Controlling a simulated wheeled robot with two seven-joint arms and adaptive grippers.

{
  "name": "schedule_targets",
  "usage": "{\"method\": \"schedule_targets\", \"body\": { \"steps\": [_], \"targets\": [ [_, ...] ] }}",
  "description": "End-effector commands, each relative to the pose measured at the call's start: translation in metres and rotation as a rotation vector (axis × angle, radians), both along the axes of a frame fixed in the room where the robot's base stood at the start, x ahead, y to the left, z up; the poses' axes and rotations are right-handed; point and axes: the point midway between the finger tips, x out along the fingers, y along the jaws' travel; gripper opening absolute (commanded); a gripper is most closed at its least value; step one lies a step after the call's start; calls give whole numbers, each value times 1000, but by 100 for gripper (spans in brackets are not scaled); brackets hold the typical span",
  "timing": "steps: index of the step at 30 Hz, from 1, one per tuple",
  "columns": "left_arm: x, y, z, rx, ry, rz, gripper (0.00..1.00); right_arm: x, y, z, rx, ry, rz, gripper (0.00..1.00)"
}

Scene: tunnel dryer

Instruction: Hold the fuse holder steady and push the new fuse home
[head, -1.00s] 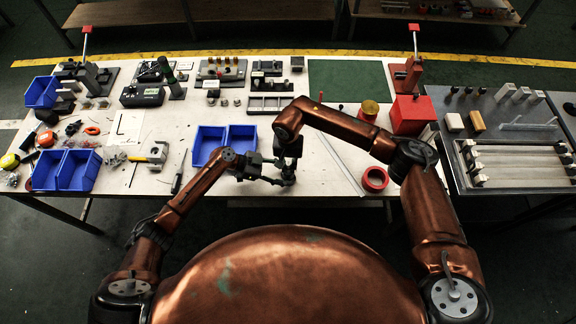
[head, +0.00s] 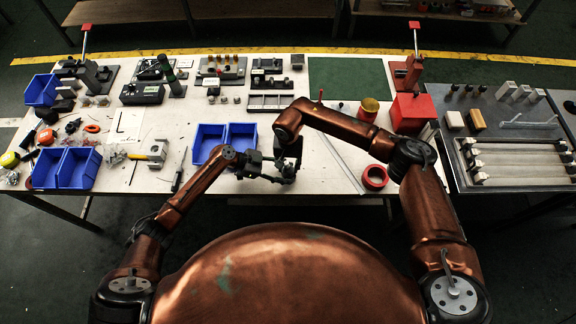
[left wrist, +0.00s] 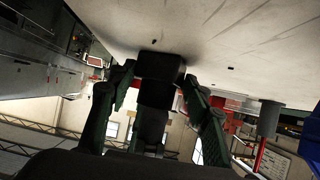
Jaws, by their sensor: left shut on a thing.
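My left gripper (head: 272,178) reaches in from the left at the front middle of the table. In the left wrist view its two green-black fingers (left wrist: 155,95) are closed around a dark block-like piece (left wrist: 160,68), which looks like the fuse holder. My right gripper (head: 288,172) points down from above, right at the left gripper's fingertips, and the two overlap in the head view. Whether its fingers are open or shut is hidden. The fuse cannot be made out in either view.
Two blue bins (head: 225,140) stand just behind the grippers. Two more blue bins (head: 66,168) are at the left. A red tape roll (head: 374,177) and a red box (head: 409,113) are at the right. Fixtures and a green mat (head: 346,80) line the back.

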Motion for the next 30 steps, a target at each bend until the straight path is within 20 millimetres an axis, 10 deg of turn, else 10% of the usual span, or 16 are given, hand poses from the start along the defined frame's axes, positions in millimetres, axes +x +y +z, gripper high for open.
{"method": "schedule_targets", "body": {
  "steps": [13, 30],
  "targets": [
    [0, 0, 0, 0, 0, 0, 24, 1, 0, 9, 0, -2, 0, 35],
    [0, 0, 0, 0, 0, 0, 23, 1, 0, 110, -1, -1, 0, 35]
  ]
}}
